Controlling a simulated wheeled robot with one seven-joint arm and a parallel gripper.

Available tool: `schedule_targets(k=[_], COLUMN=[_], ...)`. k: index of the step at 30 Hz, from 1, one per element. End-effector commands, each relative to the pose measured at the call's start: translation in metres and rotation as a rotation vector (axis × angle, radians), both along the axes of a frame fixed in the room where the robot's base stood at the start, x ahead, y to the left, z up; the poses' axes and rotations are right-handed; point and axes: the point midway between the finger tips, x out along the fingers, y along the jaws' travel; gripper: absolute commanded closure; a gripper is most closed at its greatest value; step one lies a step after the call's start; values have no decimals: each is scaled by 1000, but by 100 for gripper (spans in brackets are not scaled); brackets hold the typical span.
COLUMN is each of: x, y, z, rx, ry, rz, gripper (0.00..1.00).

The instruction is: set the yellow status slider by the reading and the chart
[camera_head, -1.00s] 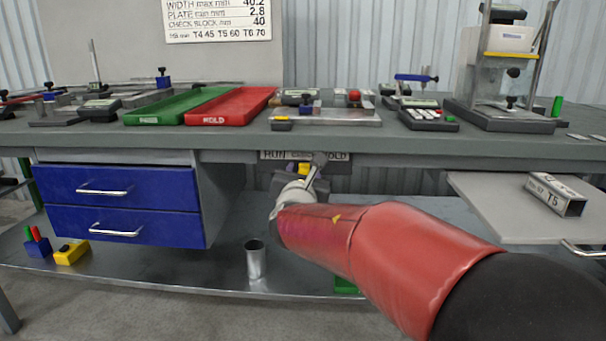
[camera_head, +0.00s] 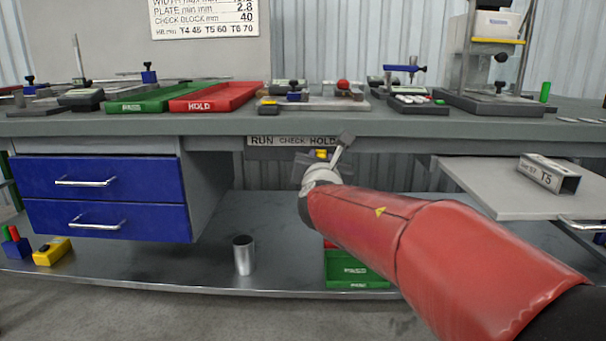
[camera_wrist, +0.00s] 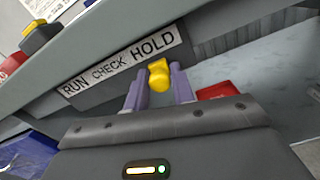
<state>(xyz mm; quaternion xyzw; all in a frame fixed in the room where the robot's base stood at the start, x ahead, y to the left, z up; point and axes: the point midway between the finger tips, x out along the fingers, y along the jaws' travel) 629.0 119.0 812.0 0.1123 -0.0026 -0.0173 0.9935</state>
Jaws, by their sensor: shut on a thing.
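The yellow status slider (camera_wrist: 158,75) sits between the two fingers of my gripper (camera_wrist: 158,92), which is shut on it. The slider also shows in the head view (camera_head: 321,153), just under the bench's front edge. The RUN CHECK HOLD label (camera_head: 292,141) is above it, and the slider stands below the word HOLD. The chart (camera_head: 205,17) hangs at the back, its top cut off. It gives plate min 2.8, check block 40 and HB min values for T4, T5 and T6. The gauge displays on the bench are too small to read.
Green (camera_head: 140,105) and red HOLD (camera_head: 214,97) trays lie on the bench. A tube marked T5 (camera_head: 548,174) lies on the pull-out board at right. Blue drawers (camera_head: 100,180) are left of my arm. A metal cup (camera_head: 243,256) and green bin (camera_head: 357,270) stand below.

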Motion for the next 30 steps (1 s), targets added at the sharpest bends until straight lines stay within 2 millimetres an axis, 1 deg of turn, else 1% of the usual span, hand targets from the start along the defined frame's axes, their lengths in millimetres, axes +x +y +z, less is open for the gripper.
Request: schedule_targets(k=[3, 11, 12, 15, 24, 26, 30], x=[-1, -1, -1, 0, -2, -7, -28], y=[-5, -4, -4, -4, -4, -4, -4], z=[-1, 0, 0, 0, 0, 0, 1], rx=[2, 2, 2, 1, 0, 1, 1], ry=[0, 2, 2, 2, 1, 1, -1], rz=[1, 1, 1, 1, 1, 2, 2], gripper=[100, 100, 70, 57, 57, 57, 57])
